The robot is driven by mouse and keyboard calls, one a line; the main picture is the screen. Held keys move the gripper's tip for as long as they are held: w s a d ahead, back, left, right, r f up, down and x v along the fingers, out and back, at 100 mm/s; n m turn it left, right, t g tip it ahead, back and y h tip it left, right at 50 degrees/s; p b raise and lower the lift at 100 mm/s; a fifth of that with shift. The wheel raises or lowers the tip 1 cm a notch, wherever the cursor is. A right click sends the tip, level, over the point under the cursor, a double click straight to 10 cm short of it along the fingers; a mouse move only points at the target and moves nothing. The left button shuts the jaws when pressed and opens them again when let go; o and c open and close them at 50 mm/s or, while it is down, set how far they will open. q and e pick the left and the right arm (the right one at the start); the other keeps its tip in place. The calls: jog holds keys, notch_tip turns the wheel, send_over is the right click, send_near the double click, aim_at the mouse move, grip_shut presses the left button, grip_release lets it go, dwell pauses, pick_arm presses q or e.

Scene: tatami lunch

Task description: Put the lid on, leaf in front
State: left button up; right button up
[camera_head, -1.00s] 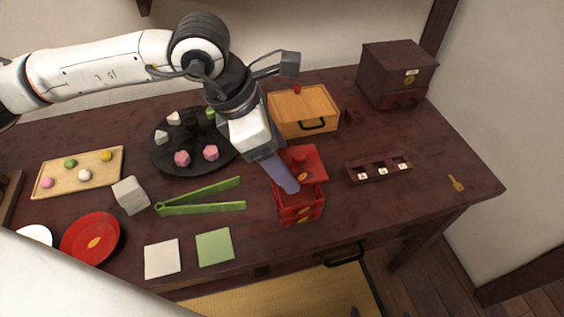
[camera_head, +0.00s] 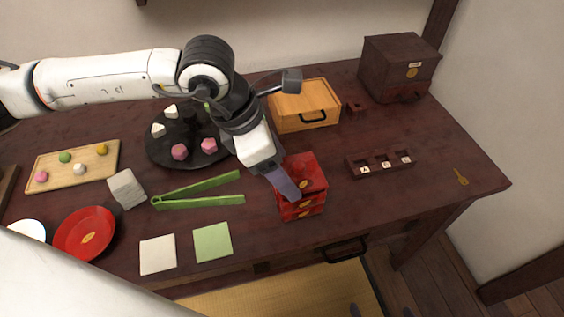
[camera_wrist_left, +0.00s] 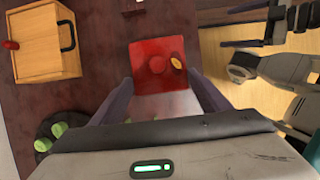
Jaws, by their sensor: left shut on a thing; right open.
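The red lid (camera_wrist_left: 150,78) has a round knob and a gold leaf mark (camera_wrist_left: 176,62). In the left wrist view the leaf is right of the knob, toward my body side. In the head view the lid (camera_head: 307,165) lies over the red box (camera_head: 312,209), apparently level and lined up; I cannot tell whether it is fully seated. My left gripper (camera_head: 290,193) is shut on the lid, its fingers hiding part of it. My right gripper (camera_wrist_left: 232,26) is open and empty at the upper right of the left wrist view.
A wooden box (camera_head: 290,112) stands behind, and a dark slotted holder (camera_head: 380,163) to the right. Green tongs (camera_head: 205,200) and a black round tray (camera_head: 160,150) lie left.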

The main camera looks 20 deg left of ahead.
pick_arm(q)
jog(key=shift+f+b, duration=0.25)
jog(key=shift+b, duration=0.05)
dwell(0.4)
jog(key=shift+f, duration=0.2)
jog(key=shift+f+b, duration=0.25)
jog(key=shift+b, duration=0.3)
jog(key=o, duration=1.1)
jog(key=shift+r, duration=0.2)
jog(key=v, duration=1)
jog(key=shift+r, duration=0.1)
